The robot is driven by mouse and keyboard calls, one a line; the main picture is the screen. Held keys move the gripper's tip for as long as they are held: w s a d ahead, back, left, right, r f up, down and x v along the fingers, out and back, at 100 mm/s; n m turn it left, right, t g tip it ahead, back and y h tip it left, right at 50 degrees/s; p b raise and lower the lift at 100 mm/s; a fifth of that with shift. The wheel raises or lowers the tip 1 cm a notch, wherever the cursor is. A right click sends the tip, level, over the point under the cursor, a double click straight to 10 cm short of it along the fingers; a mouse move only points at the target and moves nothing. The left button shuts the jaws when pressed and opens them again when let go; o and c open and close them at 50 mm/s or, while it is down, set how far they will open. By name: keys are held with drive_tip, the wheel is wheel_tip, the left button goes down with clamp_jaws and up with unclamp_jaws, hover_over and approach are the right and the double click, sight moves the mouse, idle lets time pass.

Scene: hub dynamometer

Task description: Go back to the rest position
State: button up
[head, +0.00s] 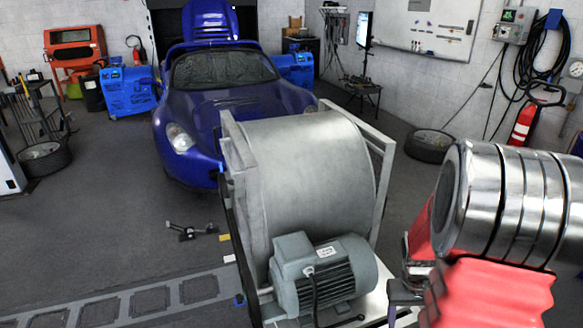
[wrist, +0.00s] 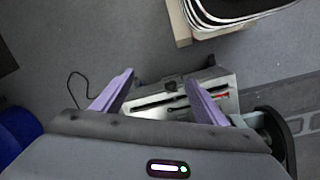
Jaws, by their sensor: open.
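My gripper (wrist: 162,84) shows in the wrist view with its two purple fingers spread apart. It is open, and nothing is clasped between the fingers. Beyond them lies a grey, box-like unit (wrist: 217,82) with dark slots, partly hidden by the fingers and the gripper body. How far it is from the fingertips I cannot tell. In the head view my red and chrome arm fills the lower right, and the gripper is mostly hidden there.
A large metal drum (head: 312,170) in a frame stands in the centre, with a grey motor (head: 322,275) at its front. A blue car (head: 222,100) is behind it. A tyre (head: 430,146) and a red extinguisher (head: 524,125) are at the right wall.

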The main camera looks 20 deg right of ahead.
drive_tip(key=a+r+n+t, duration=0.2)
drive_tip(key=a+r+t, duration=0.1)
drive_tip(key=a+r, duration=0.9)
drive_tip(key=s+a+r+n+t+y, duration=0.1)
drive_tip(key=a+r+n+t, duration=0.2)
drive_tip(key=a+r, duration=1)
drive_tip(key=a+t, duration=0.1)
drive_tip(key=a, duration=0.3)
drive_tip(key=shift+s, duration=0.2)
